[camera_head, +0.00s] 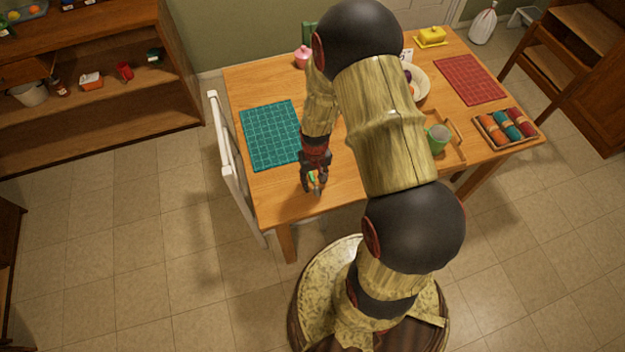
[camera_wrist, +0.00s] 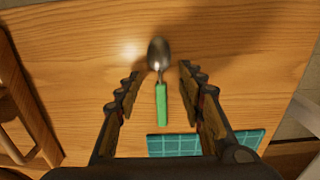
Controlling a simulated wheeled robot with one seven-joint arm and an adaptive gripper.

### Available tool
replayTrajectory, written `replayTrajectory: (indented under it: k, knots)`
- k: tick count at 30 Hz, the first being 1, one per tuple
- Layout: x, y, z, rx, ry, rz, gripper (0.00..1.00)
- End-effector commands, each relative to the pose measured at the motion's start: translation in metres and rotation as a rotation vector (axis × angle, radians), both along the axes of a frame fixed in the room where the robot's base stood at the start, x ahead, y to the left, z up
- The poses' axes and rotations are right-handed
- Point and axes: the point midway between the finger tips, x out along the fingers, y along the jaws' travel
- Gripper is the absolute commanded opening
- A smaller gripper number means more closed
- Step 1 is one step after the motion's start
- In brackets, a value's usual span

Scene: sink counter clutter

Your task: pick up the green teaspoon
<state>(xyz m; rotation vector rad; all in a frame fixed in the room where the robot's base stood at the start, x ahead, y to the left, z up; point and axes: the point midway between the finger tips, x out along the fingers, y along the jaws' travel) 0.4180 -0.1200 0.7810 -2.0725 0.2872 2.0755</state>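The green teaspoon has a green handle and a silver metal bowl. In the wrist view the teaspoon (camera_wrist: 161,100) lies on the wooden table, its bowl pointing away and its handle toward my gripper. My gripper (camera_wrist: 157,75) is open, with one finger on each side of the spoon and a gap on both sides. In the head view my gripper (camera_head: 314,190) is low over the table's front part, and a bit of the green handle (camera_head: 312,178) shows between the fingers.
The wooden table (camera_head: 277,192) has bare wood around the spoon. A teal placemat (camera_head: 270,135) lies left of my gripper. A wooden tray (camera_head: 453,152) with a green cup (camera_head: 437,138) stands to the right. A white chair (camera_head: 232,165) is at the left edge.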

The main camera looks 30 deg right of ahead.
Motion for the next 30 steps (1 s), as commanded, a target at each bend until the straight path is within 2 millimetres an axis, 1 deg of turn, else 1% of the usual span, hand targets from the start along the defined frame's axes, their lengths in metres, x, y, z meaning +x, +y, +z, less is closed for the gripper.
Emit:
replayTrajectory:
  k: [5,25,26,30]
  knots:
    - [0.0006,-0.0002,0.0009,0.000,-0.001,0.000,0.39]
    - [0.0003,-0.0001,0.0010,0.000,-0.001,0.000,0.01]
    - [0.0003,-0.0001,0.0010,0.000,-0.001,0.000,0.00]
    - [0.0004,-0.0001,0.0011,0.000,-0.001,0.000,0.00]
